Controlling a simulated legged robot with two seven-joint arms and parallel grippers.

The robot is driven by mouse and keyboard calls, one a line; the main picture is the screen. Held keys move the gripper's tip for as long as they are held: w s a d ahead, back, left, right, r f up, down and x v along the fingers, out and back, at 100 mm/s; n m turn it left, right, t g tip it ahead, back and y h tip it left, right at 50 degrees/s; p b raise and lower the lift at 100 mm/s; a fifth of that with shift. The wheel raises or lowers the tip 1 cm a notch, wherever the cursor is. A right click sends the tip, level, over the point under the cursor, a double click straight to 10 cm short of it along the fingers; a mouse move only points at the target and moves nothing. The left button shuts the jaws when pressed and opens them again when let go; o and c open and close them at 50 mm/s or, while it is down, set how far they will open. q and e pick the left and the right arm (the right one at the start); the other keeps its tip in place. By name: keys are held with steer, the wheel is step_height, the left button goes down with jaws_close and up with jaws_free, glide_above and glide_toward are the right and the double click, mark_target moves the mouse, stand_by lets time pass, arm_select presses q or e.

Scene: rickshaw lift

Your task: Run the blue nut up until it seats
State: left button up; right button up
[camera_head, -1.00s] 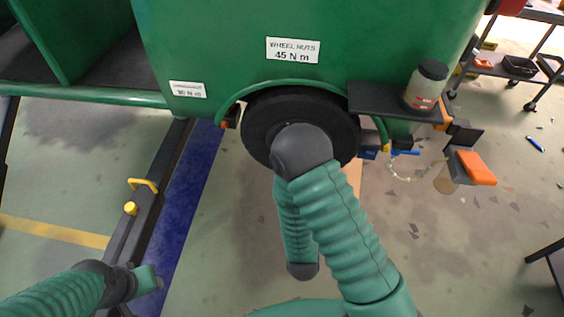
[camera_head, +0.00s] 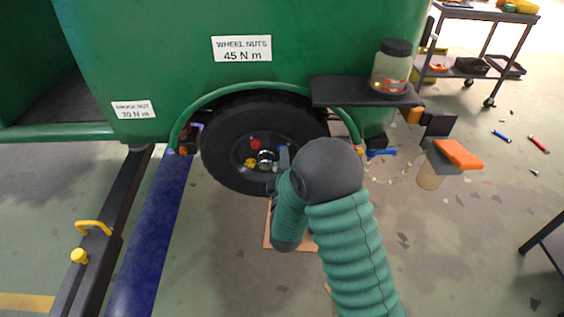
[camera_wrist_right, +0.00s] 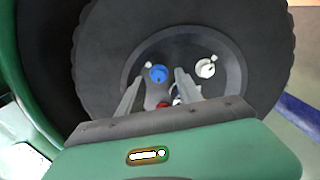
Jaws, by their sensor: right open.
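The blue nut (camera_wrist_right: 158,73) is on the wheel's hub face in the right wrist view, between and beyond the two fingers. My right gripper (camera_wrist_right: 157,80) is open, its grey fingers on either side of the nut in that picture. I cannot tell whether they touch it. In the head view my right gripper (camera_head: 281,160) is at the right side of the hub, partly hidden by my arm, and the blue nut is not clearly seen. The black-tyred wheel (camera_head: 226,148) is under the green body. My left gripper is out of view.
A red nut (camera_head: 255,145) and a yellow nut (camera_head: 250,162) are on the hub, and a white nut (camera_wrist_right: 205,67) is beside the blue one. A black shelf (camera_head: 350,91) with a jar (camera_head: 391,68) juts out at the upper right of the wheel. A tool cart (camera_head: 475,45) stands farther back.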

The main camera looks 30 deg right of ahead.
steer(key=shift+w+d+r, duration=0.1)
steer(key=shift+w+d, duration=0.15)
steer(key=shift+w, duration=0.6)
steer(key=shift+d, duration=0.15)
jaws_close()
steer(key=shift+m+b, duration=1.4)
steer(key=shift+m, duration=7.7)
